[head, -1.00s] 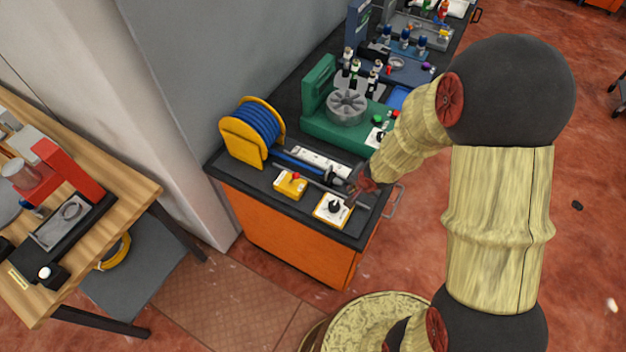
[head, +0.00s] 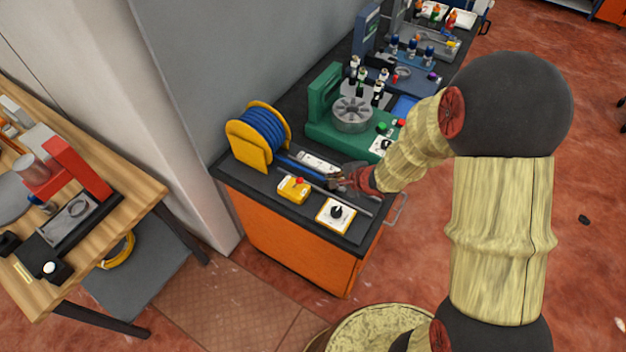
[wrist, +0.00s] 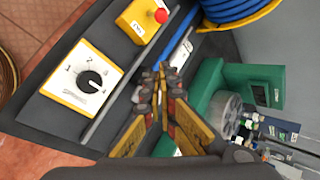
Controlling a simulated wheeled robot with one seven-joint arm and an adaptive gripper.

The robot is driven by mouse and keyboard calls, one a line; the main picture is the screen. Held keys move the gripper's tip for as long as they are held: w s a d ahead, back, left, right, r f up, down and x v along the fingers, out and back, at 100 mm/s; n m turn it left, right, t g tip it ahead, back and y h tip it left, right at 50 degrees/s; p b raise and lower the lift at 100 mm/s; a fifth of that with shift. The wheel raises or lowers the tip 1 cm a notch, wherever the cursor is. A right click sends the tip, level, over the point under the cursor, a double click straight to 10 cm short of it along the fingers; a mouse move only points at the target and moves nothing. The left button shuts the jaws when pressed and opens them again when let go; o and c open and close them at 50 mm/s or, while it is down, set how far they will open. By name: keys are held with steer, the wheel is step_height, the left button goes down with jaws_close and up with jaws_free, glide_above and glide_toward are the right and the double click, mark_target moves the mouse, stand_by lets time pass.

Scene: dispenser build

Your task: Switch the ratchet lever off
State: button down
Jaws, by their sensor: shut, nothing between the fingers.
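My gripper (head: 338,180) is shut and empty, low over the front of the black counter, by the end of a blue hose (head: 290,164). In the wrist view its fingertips (wrist: 160,78) meet beside the hose (wrist: 180,30) and a white strip (wrist: 178,52). The white strip (head: 318,163) lies behind the hose in the head view. I cannot clearly pick out a ratchet lever; the fingers cover the spot at the hose's end. Contact with the hose or strip cannot be told.
A yellow box with a red button (head: 293,190) and a numbered dial plate (head: 336,214) stand near the counter's front edge. A thin metal rail (wrist: 118,95) runs between them and my gripper. A hose reel (head: 250,145) stands left, a green machine (head: 325,118) behind.

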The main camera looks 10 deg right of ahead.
mark_target(297, 183)
steer(key=shift+f, duration=0.15)
steer(key=b+x, duration=0.4)
steer(key=x, duration=0.5)
steer(key=shift+w+f, duration=0.15)
steer(key=shift+f, duration=0.1)
steer(key=shift+s+a+r+b, duration=0.2)
steer(key=shift+a+r, duration=0.05)
steer(key=shift+a, duration=0.35)
steer(key=shift+s+a+r+b, duration=0.2)
steer(key=shift+a+r, duration=0.1)
steer(key=shift+a, duration=0.25)
steer(key=shift+s+a+r, duration=0.3)
steer(key=shift+s+a, duration=0.05)
steer(key=shift+a, duration=0.2)
